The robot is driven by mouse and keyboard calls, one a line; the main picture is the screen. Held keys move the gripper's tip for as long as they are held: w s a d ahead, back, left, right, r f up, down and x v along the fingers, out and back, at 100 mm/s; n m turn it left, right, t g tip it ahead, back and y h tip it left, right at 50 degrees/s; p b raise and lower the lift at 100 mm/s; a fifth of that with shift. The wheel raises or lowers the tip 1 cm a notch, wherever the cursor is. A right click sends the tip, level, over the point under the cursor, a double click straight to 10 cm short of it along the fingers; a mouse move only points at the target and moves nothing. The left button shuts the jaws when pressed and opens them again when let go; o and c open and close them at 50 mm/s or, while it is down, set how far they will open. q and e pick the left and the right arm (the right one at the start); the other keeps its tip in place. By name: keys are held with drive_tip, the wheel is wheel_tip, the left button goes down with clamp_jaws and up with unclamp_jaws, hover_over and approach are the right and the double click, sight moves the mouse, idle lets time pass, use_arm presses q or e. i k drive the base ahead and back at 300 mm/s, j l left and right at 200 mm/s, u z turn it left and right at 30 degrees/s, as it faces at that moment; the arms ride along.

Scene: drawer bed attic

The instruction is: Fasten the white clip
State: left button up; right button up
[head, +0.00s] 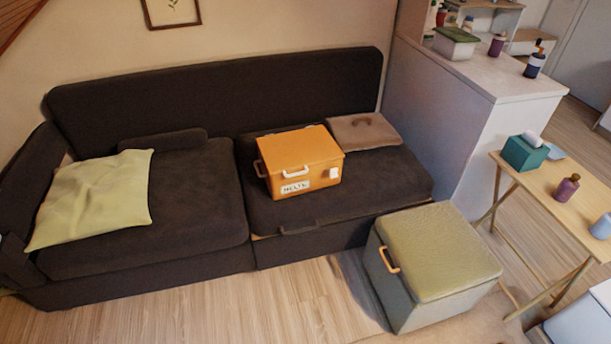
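An orange box (308,148) with its lid down sits on the right seat of the dark sofa in the head view. A small white clip (333,173) is on the right part of its front face. It is too small to tell whether the clip is fastened or loose. A white handle (296,172) and a white label (295,188) are also on the front, left of the clip. Neither of my grippers is in view.
The dark sofa (190,212) holds a pale green pillow (92,198) and a folded brown item (363,131). A green-topped storage ottoman (437,250) stands on the floor before its right end. A small wooden table (562,189) stands at right. Floor at front left is clear.

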sight(334, 172)
drive_tip(key=i+l+u, duration=0.1)
drive_tip(key=l+u, duration=0.35)
drive_tip(key=l, duration=0.3)
drive_tip(key=l+u, duration=0.45)
drive_tip(key=l, duration=0.8)
drive_tip(key=k+l, duration=0.1)
drive_tip(key=l, duration=0.4)
drive_tip(key=l+u, duration=0.1)
drive_tip(key=l, duration=0.4)
drive_tip(key=k, duration=0.05)
